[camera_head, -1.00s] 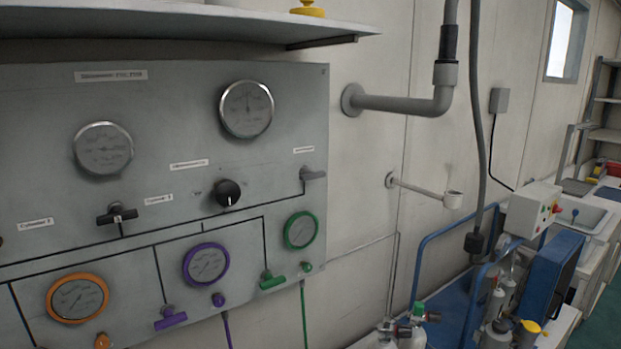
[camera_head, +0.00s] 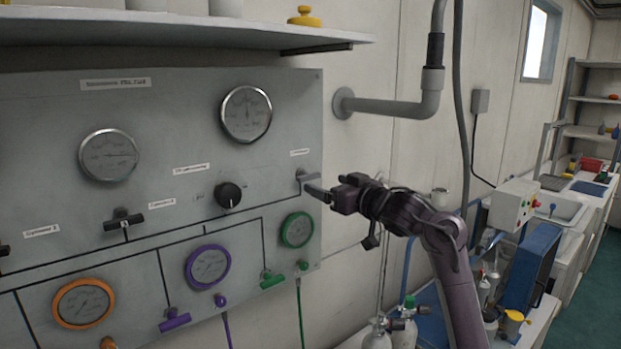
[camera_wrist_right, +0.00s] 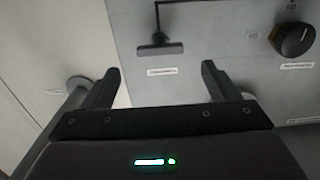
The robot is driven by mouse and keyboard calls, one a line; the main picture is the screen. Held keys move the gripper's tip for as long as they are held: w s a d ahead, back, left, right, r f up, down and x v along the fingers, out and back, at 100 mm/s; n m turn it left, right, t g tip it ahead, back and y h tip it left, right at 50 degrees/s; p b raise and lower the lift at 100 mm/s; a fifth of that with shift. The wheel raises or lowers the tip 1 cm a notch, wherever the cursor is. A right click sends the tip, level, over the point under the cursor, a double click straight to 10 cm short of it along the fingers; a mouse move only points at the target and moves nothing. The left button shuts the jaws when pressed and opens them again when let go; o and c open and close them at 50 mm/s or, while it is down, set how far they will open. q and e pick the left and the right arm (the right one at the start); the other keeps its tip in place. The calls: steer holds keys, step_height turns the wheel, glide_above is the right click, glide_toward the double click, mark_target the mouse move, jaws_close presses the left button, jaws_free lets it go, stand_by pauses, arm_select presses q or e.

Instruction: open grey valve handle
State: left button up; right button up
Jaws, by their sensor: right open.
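The grey valve handle (camera_head: 306,177) is at the right edge of the grey panel, at the end of a black line. In the right wrist view it is a dark grey bar (camera_wrist_right: 160,51) lying across the picture on a short stem. My right gripper (camera_head: 318,191) reaches in from the right, close to the handle and partly in front of it. In the right wrist view its two fingers (camera_wrist_right: 158,77) are spread with nothing between them, and the handle lies just beyond the fingertips. My left gripper is not in view.
A black knob (camera_head: 228,195) is left of the handle, with a green gauge (camera_head: 297,230) below. A grey pipe (camera_head: 385,107) sticks out above my right arm. Gas cylinders (camera_head: 404,333) and a blue-framed cart stand low on the right.

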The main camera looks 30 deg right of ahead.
mark_target(311, 178)
steer(key=w+p, duration=0.1)
steer(key=w, duration=0.1)
steer(key=w+p, duration=0.1)
steer(key=w, duration=0.1)
steer(key=w+p, duration=0.1)
steer(key=w, duration=0.2)
steer(key=shift+w+a, duration=0.1)
steer(key=shift+a, duration=0.15)
steer(key=shift+w, duration=0.2)
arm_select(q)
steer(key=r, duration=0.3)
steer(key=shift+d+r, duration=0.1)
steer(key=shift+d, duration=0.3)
arm_select(e)
steer(key=shift+w, duration=0.1)
steer(key=shift+f, duration=0.1)
steer(key=c, duration=1)
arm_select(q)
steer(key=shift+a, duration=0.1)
